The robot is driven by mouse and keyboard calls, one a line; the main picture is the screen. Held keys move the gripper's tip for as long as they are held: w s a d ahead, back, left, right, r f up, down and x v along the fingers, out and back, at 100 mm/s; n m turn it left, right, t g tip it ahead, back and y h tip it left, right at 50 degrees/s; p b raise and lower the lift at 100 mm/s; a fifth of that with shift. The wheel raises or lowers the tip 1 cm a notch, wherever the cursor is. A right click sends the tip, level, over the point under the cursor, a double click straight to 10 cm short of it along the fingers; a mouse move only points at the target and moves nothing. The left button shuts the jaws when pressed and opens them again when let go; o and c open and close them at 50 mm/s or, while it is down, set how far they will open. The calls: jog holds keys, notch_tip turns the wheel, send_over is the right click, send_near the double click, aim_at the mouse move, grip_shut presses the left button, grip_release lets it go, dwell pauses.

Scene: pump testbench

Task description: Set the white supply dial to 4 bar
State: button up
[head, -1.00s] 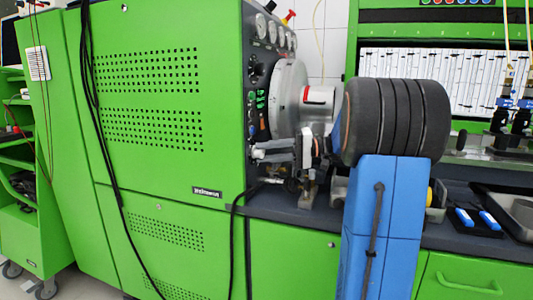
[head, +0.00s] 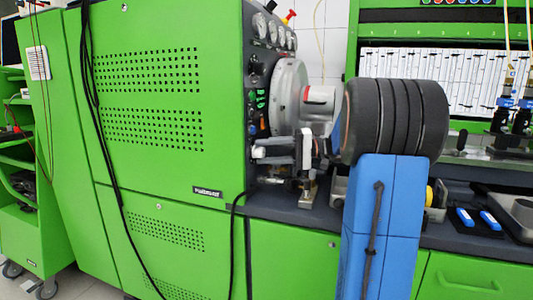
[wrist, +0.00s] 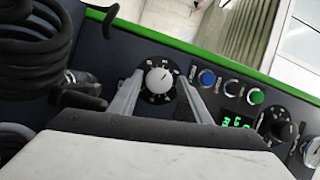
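The white dial (wrist: 158,80) sits on a round black scale plate on the dark panel in the wrist view. Small white marks ring it, but they and the dial's pointer are too small to read surely. My gripper (wrist: 161,76) is open, with one grey finger on the left and one on the right of the dial. The fingertips reach about level with the dial; I cannot tell whether they touch it. A green lit display (wrist: 237,121) is on the panel to the right, only partly readable. I cannot make out the dial in the head view.
Blue (wrist: 207,78), black and green (wrist: 255,96) buttons sit close right of the dial. A black knob (wrist: 284,130) is farther right. A coiled black hose (wrist: 35,45) and a black lever (wrist: 82,99) lie close on the left.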

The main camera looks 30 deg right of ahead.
jog(key=n+h, duration=0.1)
jog(key=n, duration=0.1)
jog(key=n+h, duration=0.1)
jog(key=n, duration=0.2)
jog(key=shift+s+a+r+h, duration=0.1)
jog(key=shift+s+r+h, duration=0.05)
jog(key=shift+h, duration=0.25)
jog(key=n+h, duration=0.1)
jog(key=n, duration=0.1)
jog(key=n+t+h, duration=0.1)
jog(key=n+h, duration=0.1)
jog(key=n, duration=0.1)
jog(key=shift+s+a+r, duration=0.1)
jog(key=shift+a, duration=0.05)
jog(key=v, duration=1.7)
jog(key=shift+s, duration=0.2)
jog(key=shift+d, duration=0.3)
